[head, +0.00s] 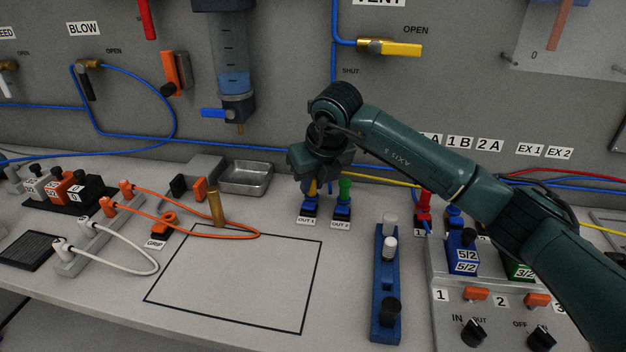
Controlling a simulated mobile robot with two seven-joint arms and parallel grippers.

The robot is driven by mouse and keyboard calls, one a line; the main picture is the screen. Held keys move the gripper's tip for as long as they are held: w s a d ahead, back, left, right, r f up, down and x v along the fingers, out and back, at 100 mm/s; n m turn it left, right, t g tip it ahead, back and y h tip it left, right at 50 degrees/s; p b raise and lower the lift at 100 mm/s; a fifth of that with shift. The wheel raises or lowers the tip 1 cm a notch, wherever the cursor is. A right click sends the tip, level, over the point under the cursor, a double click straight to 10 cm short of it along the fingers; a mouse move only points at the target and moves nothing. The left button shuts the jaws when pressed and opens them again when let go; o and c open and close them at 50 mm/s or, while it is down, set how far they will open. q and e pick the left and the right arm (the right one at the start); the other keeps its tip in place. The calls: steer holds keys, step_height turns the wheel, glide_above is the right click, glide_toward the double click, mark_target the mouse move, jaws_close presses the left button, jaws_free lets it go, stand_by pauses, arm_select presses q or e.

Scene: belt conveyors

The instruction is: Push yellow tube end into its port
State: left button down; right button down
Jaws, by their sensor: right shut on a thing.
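My right gripper (316,172) points down over the OUT 1 port block (309,208) at the back of the bench. It is shut on the yellow tube end, which is mostly hidden by the jaws. A short yellow piece (313,188) shows just below the jaws at the top of the block. I cannot tell whether the end is seated or only above the port. The yellow tube (382,178) runs right from behind the gripper, under my forearm. My left gripper is out of view.
Beside it stands the OUT 2 block (343,207) with a green top (345,188). A blue rack (386,285) with white and black knobs stands in front. A metal tray (245,178) and brass post (216,208) are left. The outlined rectangle (240,280) is mostly clear.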

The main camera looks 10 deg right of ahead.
steer(key=shift+f, duration=0.15)
steer(key=c, duration=0.9)
jaws_free()
steer(key=shift+r+p, duration=1.95)
steer(key=shift+r, duration=1.6)
